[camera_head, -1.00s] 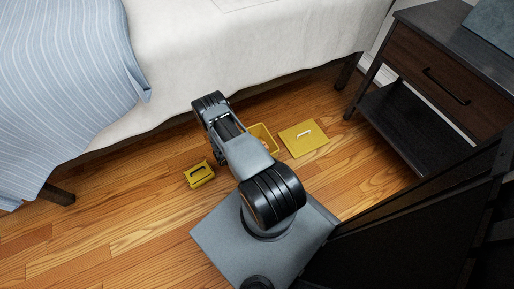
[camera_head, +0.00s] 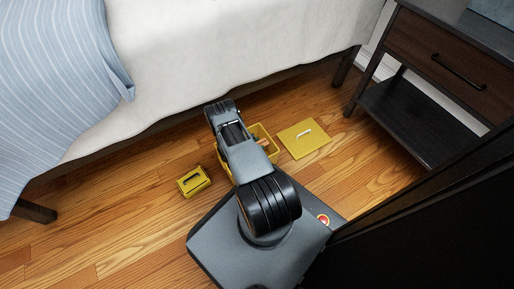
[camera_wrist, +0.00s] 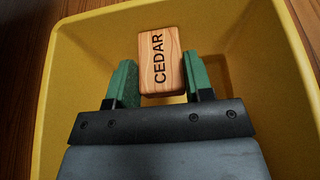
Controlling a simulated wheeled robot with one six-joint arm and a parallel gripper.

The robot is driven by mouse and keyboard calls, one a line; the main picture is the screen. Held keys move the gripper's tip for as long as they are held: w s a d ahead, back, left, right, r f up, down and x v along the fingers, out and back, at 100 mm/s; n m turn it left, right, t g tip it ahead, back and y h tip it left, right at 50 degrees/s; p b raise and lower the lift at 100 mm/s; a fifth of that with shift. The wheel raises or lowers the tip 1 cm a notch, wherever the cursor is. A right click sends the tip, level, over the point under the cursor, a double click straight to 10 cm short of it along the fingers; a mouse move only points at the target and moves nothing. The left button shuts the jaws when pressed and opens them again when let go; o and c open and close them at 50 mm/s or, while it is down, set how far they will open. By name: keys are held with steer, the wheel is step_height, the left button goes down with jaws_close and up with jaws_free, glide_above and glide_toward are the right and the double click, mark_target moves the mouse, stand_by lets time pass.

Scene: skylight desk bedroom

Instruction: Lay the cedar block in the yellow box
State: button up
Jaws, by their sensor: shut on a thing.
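The cedar block (camera_wrist: 160,58) is pale wood with the word CEDAR in dark letters. In the wrist view it sits between the green fingers of my gripper (camera_wrist: 160,76), which is shut on it. The block and fingers are over or inside the open yellow box (camera_wrist: 82,62), whose walls surround them. I cannot tell whether the block touches the floor of the box. In the head view the yellow box (camera_head: 259,131) stands on the wood floor, partly hidden by my arm, and my gripper is hidden behind the arm. A small orange-brown patch shows inside the box there.
A bed (camera_head: 220,55) stands behind, a dark nightstand (camera_head: 430,75) at right. Open floor lies at left.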

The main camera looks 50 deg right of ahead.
steer(key=shift+f, duration=0.5)
steer(key=shift+f, duration=0.45)
steer(key=o, duration=0.9)
steer(key=shift+f, duration=0.1)
